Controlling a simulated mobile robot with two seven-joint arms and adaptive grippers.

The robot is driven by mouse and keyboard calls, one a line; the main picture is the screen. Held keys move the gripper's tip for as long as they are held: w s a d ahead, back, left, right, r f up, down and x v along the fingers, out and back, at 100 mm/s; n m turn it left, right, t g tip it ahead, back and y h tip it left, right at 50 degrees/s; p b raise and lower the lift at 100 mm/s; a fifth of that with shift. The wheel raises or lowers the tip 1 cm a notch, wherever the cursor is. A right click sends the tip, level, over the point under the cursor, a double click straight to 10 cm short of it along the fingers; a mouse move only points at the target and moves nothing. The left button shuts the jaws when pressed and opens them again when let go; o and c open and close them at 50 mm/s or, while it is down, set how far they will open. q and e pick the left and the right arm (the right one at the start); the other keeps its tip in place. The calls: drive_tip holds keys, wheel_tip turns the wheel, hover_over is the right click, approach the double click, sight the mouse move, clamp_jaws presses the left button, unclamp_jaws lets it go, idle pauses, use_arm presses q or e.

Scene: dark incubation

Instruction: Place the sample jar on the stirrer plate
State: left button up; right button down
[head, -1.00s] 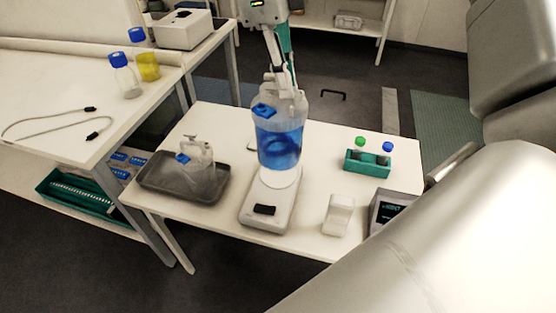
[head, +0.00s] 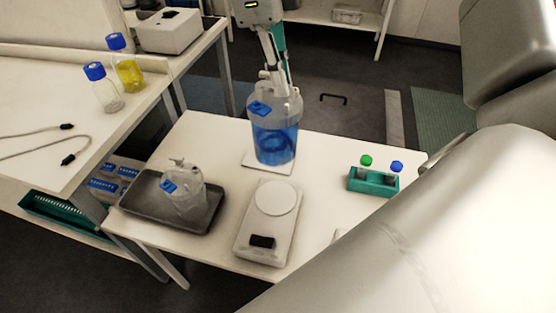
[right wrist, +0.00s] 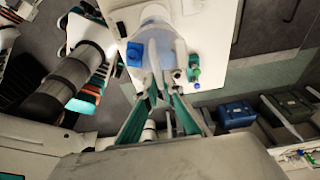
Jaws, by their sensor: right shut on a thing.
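The sample jar (head: 274,135) is a large clear jar of blue liquid with a blue cap on its shoulder. My right gripper (head: 277,88) is shut on its top and holds it upright. The jar's base is over a thin white square plate (head: 252,161), mostly hidden; I cannot tell whether they touch. In front stands a white device with a round disc and a dark panel (head: 268,225), its disc bare. I cannot tell which of the two is the stirrer plate. The right wrist view shows my right gripper's fingers (right wrist: 157,97) at the jar (right wrist: 178,52).
A dark tray (head: 140,212) with a clear blue-capped jar (head: 187,198) stands at left. A green rack (head: 372,182) with capped vials is at right. My pale arm covers the lower right.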

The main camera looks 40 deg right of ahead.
sight(267, 101)
wheel_tip(267, 101, down, 18)
drive_tip(key=shift+f, duration=0.15)
idle(0.5)
drive_tip(key=c, duration=2.6)
unclamp_jaws()
drive_tip(key=shift+f, duration=0.15)
drive_tip(key=o, duration=0.4)
drive_tip(key=r, duration=0.4)
drive_tip(key=w+a+r, duration=0.1)
drive_tip(key=r, duration=0.7)
drive_tip(key=shift+w+a+b, duration=0.3)
drive_tip(key=shift+w, duration=0.05)
